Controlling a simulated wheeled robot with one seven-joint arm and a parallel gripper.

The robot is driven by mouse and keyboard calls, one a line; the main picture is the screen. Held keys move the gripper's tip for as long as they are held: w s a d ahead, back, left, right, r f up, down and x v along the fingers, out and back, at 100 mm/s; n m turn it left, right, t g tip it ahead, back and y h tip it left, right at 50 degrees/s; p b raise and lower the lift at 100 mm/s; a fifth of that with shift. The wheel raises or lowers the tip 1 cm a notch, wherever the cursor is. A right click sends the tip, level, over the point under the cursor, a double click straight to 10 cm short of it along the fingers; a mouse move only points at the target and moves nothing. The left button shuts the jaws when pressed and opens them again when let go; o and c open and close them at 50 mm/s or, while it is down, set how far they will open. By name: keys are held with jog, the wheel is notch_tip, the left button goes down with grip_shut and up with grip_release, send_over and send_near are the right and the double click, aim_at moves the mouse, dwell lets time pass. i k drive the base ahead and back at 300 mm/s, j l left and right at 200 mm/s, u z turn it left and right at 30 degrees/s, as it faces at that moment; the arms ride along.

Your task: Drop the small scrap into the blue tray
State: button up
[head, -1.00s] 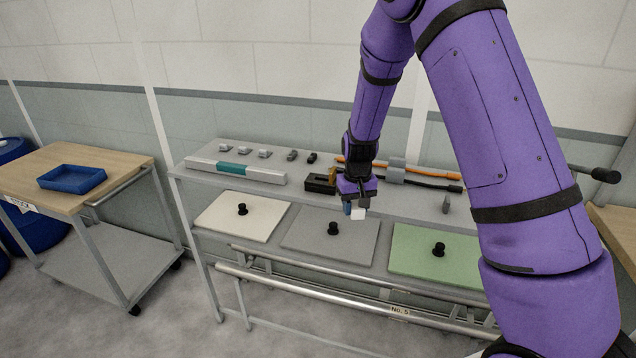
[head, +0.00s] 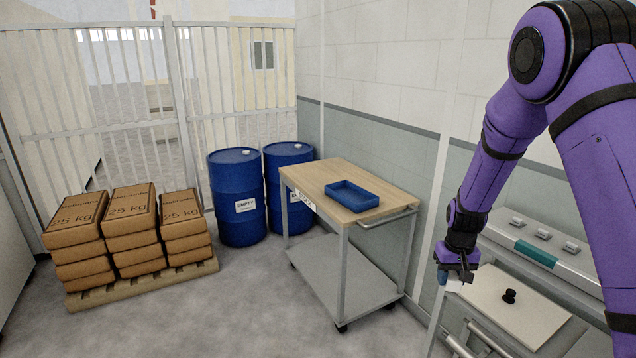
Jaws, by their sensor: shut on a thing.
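The blue tray (head: 352,197) is a shallow open box on the wooden top of a wheeled cart, and it looks empty. My gripper (head: 452,284) is at the right, lower in the picture than the tray and well apart from it. It is shut on a small pale scrap (head: 454,286), which shows only in part between the fingers. The scrap is held in the air near the left end of the grey rack.
The cart (head: 400,198) has a push handle on its right side. The rack (head: 572,270) holds a cream panel (head: 535,309) with a black knob. Blue drums (head: 237,190) and a pallet (head: 150,284) of stacked sacks stand to the left. Floor is clear between pallet and cart.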

aim_at(356, 201)
jog(key=i+j+u, duration=0.45)
jog(key=i+u, duration=0.2)
jog(key=i, duration=0.25)
jog(key=i+u, duration=0.35)
jog(key=i+z, duration=0.4)
jog(key=i+j+z, duration=0.15)
jog(key=i+z, duration=0.25)
jog(key=i, duration=0.2)
jog(key=i+j+z, duration=0.3)
jog(key=i+z, duration=0.15)
